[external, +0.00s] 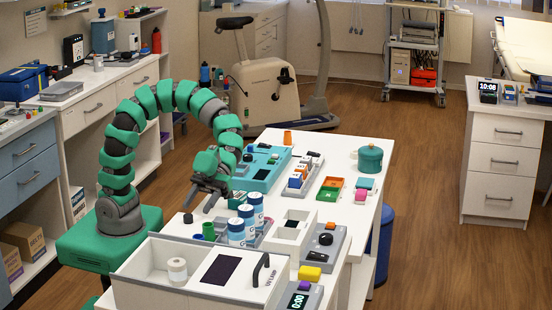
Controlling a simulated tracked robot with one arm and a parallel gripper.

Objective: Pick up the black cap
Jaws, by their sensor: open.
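A small dark round piece that looks like the black cap (188,218) rests on the white table (178,229) near its left edge. My gripper (199,207) is open and points down just above and to the right of this piece. Its dark fingers are apart, with nothing visible between them. At this size I cannot tell the exact gap between the fingertips and the cap.
Close to the right of my gripper stand a green cup (209,231) and several blue-and-white cans (236,232). A white open bin (150,267) with a roll (177,270) is in front. A teal panel (262,168) and a teal pot (370,158) are farther back.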

